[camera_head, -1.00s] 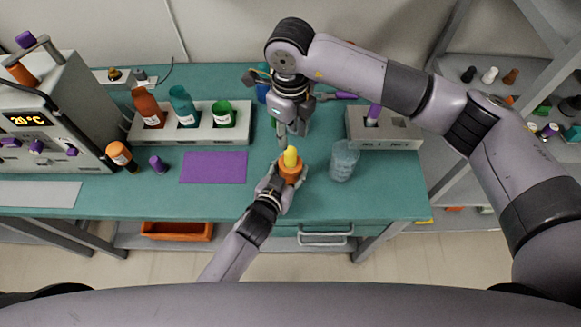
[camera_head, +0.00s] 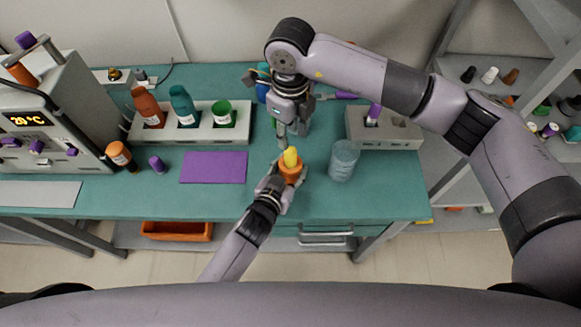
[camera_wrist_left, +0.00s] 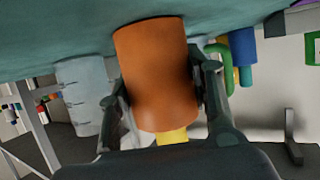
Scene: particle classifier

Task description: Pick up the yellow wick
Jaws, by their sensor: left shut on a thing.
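The yellow wick (camera_head: 290,157) stands upright out of an orange cylindrical holder (camera_head: 291,174) near the front edge of the table. My left gripper (camera_head: 283,180) is shut around the orange holder. In the left wrist view, which looks upside down, the orange holder (camera_wrist_left: 157,75) sits between the fingers and the wick (camera_wrist_left: 172,136) shows at its end. My right gripper (camera_head: 291,137) points down just above and behind the wick. Its fingers look apart, with nothing seen between them. The wick's lower part is hidden inside the holder.
A clear beaker (camera_head: 343,161) stands close on the right. A grey rack (camera_head: 385,128) with a purple-capped item is behind it. A purple mat (camera_head: 214,168) and a bottle rack (camera_head: 205,133) lie left. The green table (camera_head: 330,205) is clear in front of the beaker.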

